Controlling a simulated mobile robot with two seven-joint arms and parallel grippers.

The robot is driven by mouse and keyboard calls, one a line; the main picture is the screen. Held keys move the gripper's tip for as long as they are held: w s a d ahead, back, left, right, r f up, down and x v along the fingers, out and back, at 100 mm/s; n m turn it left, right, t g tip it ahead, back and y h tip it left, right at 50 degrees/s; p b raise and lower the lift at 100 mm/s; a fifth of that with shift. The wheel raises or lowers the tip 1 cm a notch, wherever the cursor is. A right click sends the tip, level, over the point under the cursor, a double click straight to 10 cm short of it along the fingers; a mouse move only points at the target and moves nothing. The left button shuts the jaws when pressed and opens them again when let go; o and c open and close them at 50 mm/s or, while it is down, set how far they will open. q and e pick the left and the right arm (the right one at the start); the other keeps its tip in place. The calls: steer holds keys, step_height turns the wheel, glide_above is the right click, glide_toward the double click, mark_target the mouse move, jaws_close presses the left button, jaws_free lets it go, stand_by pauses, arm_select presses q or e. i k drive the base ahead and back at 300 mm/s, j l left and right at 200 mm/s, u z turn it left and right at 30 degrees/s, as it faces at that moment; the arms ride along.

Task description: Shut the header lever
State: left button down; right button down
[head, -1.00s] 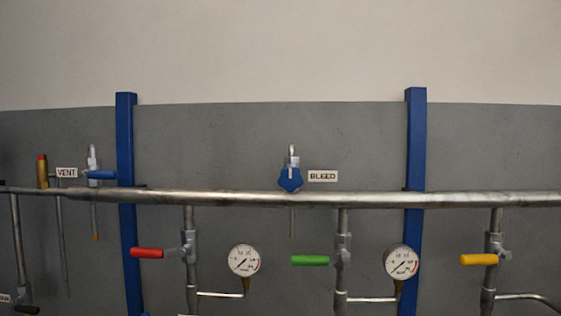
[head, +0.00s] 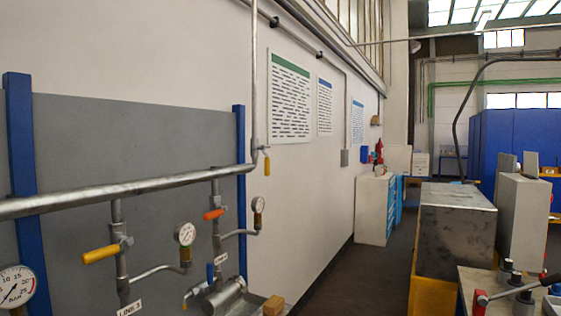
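The header (head: 120,190) is a long grey horizontal pipe along the panel. At its right end it meets a vertical pipe, and a small yellow lever (head: 267,165) hangs down beside that joint. No label marks it as the header lever. A blue handle (head: 210,272) shows lower on the right branch. Neither of my grippers is in view.
Pressure gauges (head: 185,234) stand beside the branches. A bench (head: 470,280) with fittings is at the bottom right, with a grey metal box (head: 455,230) behind it. A white cabinet (head: 374,210) stands by the wall. Dark floor (head: 385,262) lies open between them.

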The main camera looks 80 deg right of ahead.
mark_target(268, 161)
steer(key=z, duration=2.55)
steer(key=u, duration=0.7)
steer(key=i+l+u, duration=0.2)
steer(key=l+u, duration=0.25)
steer(key=i+l+u, duration=0.15)
steer(key=u, duration=0.3)
steer(key=i+l+u, duration=0.1)
steer(key=l+u, duration=0.25)
steer(key=l, duration=0.6)
steer(key=l+u, duration=0.3)
steer(key=l, duration=0.65)
steer(key=l+u, duration=0.15)
steer(key=l, duration=1.75)
steer(key=k, duration=0.05)
